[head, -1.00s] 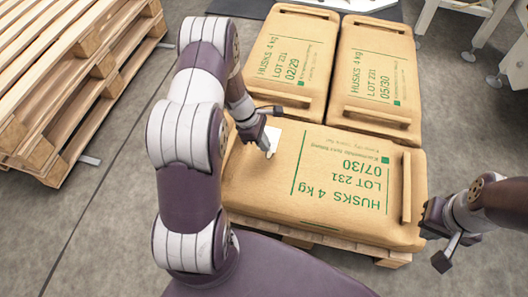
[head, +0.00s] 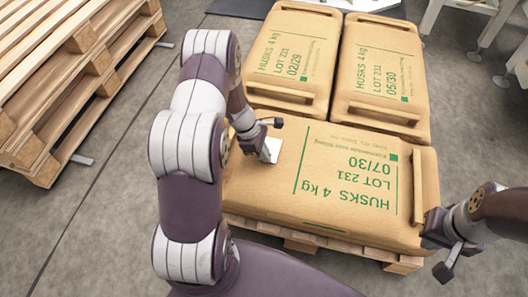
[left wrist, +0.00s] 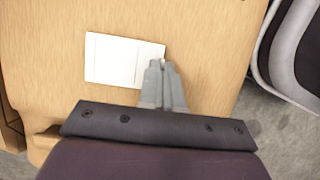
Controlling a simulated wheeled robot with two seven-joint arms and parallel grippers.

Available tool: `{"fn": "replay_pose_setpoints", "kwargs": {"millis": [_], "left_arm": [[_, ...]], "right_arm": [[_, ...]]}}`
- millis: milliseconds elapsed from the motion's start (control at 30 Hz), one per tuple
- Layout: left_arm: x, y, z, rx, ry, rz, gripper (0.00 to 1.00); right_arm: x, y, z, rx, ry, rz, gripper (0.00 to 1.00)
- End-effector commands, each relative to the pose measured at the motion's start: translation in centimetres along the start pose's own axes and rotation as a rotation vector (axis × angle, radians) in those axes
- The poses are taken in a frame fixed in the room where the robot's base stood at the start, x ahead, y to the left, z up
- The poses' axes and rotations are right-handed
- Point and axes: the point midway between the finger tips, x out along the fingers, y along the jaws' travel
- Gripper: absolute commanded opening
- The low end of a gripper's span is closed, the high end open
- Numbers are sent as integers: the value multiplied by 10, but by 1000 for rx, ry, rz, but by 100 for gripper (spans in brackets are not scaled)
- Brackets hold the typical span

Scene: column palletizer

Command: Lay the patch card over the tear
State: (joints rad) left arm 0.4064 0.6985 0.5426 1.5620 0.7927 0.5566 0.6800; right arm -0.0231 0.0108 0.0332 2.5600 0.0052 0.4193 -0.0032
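The patch card (head: 271,151) is a small white rectangle over the left part of the nearest husk sack (head: 300,213). It also shows in the left wrist view (left wrist: 112,60), with a faint line across it. My left gripper (head: 262,151) is above this sack; its fingers (left wrist: 160,68) are together at the card's right edge and appear shut on it. I cannot tell whether the card touches the sack. No tear shows.
Two more husk sacks (head: 290,52) (head: 381,75) lie behind the nearest one, on a wooden pallet (head: 300,246). Stacked empty pallets (head: 70,70) stand at the left. White machine legs (head: 492,40) are at the back right. Grey floor lies between.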

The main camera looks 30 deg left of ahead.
Motion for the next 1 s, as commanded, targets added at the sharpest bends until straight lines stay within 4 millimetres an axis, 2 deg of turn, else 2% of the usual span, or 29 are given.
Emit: {"fn": "replay_pose_setpoints", "kwargs": {"millis": [667, 700, 767, 1000], "left_arm": [[2, 0, -1, 0, 0, 1, 0], [2, 0, -1, 0, 0, 1, 13], [2, 0, -1, 0, 0, 0, 33], [2, 0, -1, 0, 0, 0, 33]], "right_arm": [[-2, 0, 0, 0, 0, 0, 0], [-2, 0, 0, 0, 0, 0, 0], [-2, 0, 0, 0, 0, 0, 0], [-2, 0, 0, 0, 0, 0, 0]]}}
